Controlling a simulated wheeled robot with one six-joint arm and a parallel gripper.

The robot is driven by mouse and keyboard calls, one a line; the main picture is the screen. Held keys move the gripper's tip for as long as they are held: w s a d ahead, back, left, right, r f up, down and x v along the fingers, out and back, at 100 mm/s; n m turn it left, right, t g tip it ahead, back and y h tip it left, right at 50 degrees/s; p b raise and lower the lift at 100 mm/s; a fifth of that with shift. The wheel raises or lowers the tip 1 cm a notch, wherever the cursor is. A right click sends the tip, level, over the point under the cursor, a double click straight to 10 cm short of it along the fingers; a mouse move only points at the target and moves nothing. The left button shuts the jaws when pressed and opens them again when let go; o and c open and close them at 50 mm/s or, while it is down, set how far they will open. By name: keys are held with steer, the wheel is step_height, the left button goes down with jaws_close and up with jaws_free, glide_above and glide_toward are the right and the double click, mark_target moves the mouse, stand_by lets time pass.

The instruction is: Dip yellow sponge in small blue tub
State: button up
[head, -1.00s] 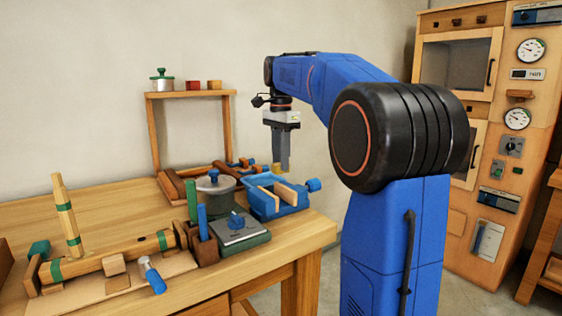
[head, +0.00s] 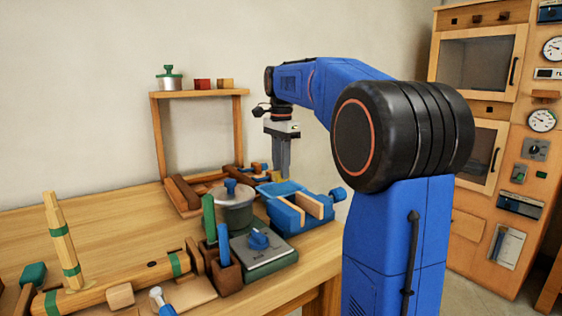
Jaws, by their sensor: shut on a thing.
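My gripper (head: 282,175) points straight down above the far right part of the bench. It is shut on the yellow sponge (head: 277,179), a small yellow block that shows low at the fingertips, partly hidden by them. Just below the sponge is a blue shape (head: 272,189), which looks like the small blue tub. It sits directly behind a blue vise and is partly hidden, so its rim and inside are unclear. I cannot tell whether the sponge is above the tub or touching it.
The blue vise (head: 291,215) with wooden jaws stands in front of the gripper. A grey lidded pot (head: 233,216) and a grey-topped box with a blue knob (head: 258,257) are left of it. A shelf (head: 199,94) stands behind. The bench's left back (head: 90,215) is clear.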

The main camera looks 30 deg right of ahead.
steer(key=shift+f, duration=3.25)
steer(key=shift+r, duration=0.15)
stand_by(0.5)
steer(key=shift+r, duration=4.35)
